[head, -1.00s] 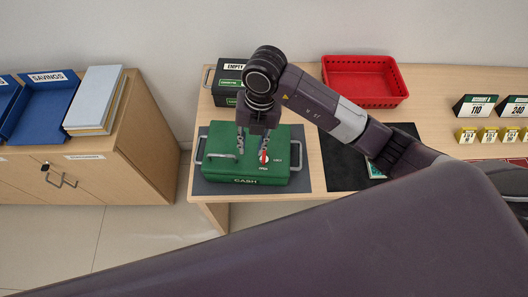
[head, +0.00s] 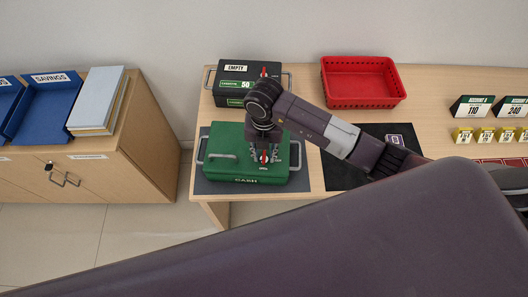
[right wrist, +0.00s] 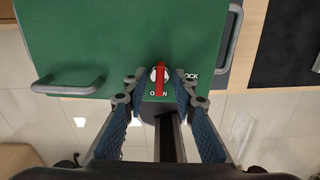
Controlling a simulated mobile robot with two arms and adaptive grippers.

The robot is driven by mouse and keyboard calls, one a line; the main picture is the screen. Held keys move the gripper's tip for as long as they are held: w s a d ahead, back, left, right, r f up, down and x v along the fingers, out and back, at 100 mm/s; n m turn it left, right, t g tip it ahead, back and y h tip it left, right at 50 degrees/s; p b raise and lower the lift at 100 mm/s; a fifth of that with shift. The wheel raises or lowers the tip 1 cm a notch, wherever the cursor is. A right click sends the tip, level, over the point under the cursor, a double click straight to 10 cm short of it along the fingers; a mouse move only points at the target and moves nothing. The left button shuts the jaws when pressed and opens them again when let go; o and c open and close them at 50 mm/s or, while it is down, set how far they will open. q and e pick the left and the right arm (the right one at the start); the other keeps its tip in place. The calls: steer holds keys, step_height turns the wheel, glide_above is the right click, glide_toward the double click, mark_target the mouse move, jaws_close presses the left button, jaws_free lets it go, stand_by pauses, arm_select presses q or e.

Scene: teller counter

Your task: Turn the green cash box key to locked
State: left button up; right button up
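The green cash box (head: 226,170) sits on a dark mat on the counter, its CASH label facing the front. Its red key (head: 264,157) stands in a white round lock on the lid. In the right wrist view the key (right wrist: 160,76) is in line with the OPEN label below it; the LOCK label is to its right. My right gripper (head: 266,153) is over the lock, pointing down. In the right wrist view its fingers (right wrist: 157,98) are apart, one on each side of the key's line, with visible gaps to the key. My left gripper is not in view.
A black box (head: 235,88) labelled EMPTY and 50, with its own red key, stands behind the cash box. A red basket (head: 362,103) is at the back. A black mat (head: 343,170) lies to the right. Blue trays (head: 50,118) stand on a separate cabinet at left.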

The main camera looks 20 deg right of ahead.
jaws_close()
steer(key=n+b, duration=0.3)
steer(key=shift+w+f+n, duration=0.1)
steer(key=shift+f+n, duration=0.05)
steer(key=shift+n, duration=0.25)
steer(key=n+b, duration=1.2)
steer(key=b, duration=0.2)
steer(key=shift+b, duration=0.35)
steer(key=shift+r+n+b, duration=0.2)
steer(key=shift+n+b, duration=1)
steer(key=shift+b, duration=0.05)
jaws_free()
